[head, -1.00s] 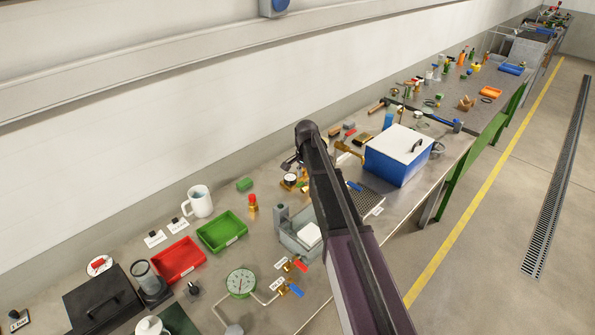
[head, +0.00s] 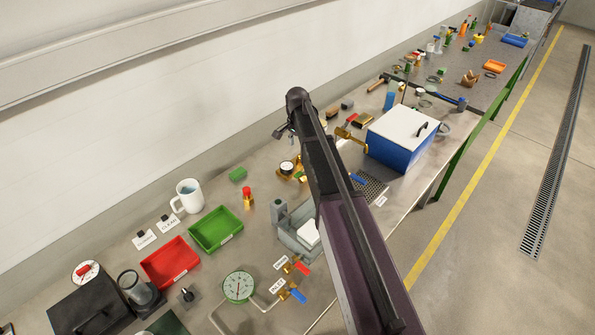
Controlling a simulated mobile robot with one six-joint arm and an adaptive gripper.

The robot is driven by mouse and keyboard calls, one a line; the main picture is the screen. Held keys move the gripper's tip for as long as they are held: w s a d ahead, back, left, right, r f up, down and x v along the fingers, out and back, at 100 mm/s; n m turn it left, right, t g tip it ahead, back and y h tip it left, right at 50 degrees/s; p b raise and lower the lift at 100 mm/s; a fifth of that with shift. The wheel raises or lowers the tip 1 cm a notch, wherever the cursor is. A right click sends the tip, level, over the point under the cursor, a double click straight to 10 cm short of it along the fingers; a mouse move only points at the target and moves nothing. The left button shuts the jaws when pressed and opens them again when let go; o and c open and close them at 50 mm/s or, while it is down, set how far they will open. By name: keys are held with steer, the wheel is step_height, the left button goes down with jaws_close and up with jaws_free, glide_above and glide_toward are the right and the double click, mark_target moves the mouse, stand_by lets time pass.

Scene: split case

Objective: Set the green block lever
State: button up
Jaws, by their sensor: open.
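A green-rimmed round gauge (head: 238,286) stands on the near bench with pipes to two brass valves. One valve has a red lever (head: 302,268), the other a blue lever (head: 297,295). I see no lever that is plainly green. A plain green block (head: 237,174) lies farther back near the wall. My gripper (head: 280,131) shows only in part, at the far end of my arm, high above the bench and well beyond the valves. It is open and appears empty; my arm hides much of it.
A red tray (head: 170,262) and a green tray (head: 216,230) lie left of the gauge, with a white mug (head: 187,196) behind. A blue box with a white lid (head: 400,139) stands right of my arm. The floor (head: 480,250) right of the bench is clear.

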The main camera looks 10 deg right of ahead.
mark_target(298, 174)
steer(key=shift+f, duration=0.25)
step_height(298, 174, down, 13)
steer(key=b, duration=1.3)
steer(key=shift+f+b, duration=0.2)
steer(key=shift+b, duration=0.2)
jaws_close()
